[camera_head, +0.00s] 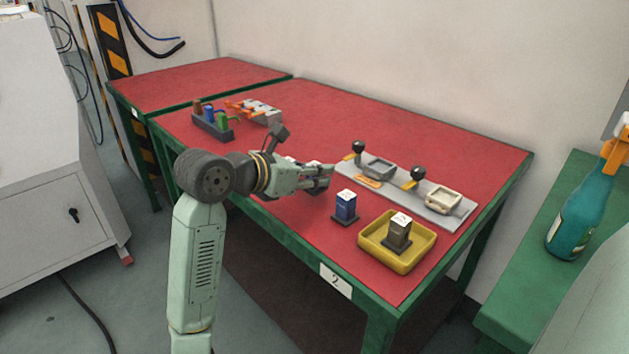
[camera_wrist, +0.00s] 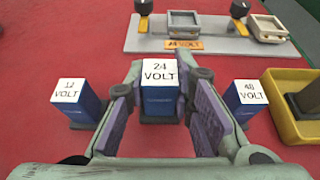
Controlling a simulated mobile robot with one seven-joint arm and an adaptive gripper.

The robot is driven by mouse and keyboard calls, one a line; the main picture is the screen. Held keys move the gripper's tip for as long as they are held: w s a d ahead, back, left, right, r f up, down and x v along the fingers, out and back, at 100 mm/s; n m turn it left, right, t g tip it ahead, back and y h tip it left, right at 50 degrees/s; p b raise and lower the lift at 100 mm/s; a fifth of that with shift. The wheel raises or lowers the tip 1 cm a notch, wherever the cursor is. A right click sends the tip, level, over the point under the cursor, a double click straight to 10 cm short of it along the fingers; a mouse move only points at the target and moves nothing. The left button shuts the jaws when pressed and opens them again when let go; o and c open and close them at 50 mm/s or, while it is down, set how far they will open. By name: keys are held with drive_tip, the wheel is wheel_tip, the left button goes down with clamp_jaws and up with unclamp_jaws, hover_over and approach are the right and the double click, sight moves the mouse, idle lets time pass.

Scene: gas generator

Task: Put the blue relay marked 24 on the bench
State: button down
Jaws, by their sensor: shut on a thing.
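The blue relay (camera_wrist: 160,98) with a white top marked 24 VOLT stands upright between the two fingers of my gripper (camera_wrist: 160,108) in the wrist view. The fingers are shut on its sides. In the head view my gripper (camera_head: 318,178) is over the near part of the red-topped bench (camera_head: 300,105) and hides most of this relay. I cannot tell whether its base touches the bench. A blue relay marked 12 VOLT (camera_wrist: 72,104) is to the left, and a blue relay marked 48 VOLT (camera_wrist: 246,100) is to the right, both apart from the fingers.
The 48 relay (camera_head: 345,206) stands beside a yellow tray (camera_head: 372,258) holding a dark relay (camera_head: 398,234). Behind is a grey plate (camera_head: 438,208) with two sockets and black-knobbed levers. A dark rack (camera_head: 212,128) with coloured items is at the far left. Bare red surface lies between.

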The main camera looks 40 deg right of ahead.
drive_tip(key=shift+f, duration=1.15)
drive_tip(key=shift+f, duration=0.1)
drive_tip(key=shift+f, duration=0.15)
drive_tip(key=c, duration=1.4)
unclamp_jaws()
drive_tip(key=shift+r, duration=0.35)
drive_tip(key=w+b+v, duration=0.1)
drive_tip(key=v, duration=1.1)
drive_tip(key=shift+s+b, duration=0.35)
drive_tip(key=shift+s, duration=0.1)
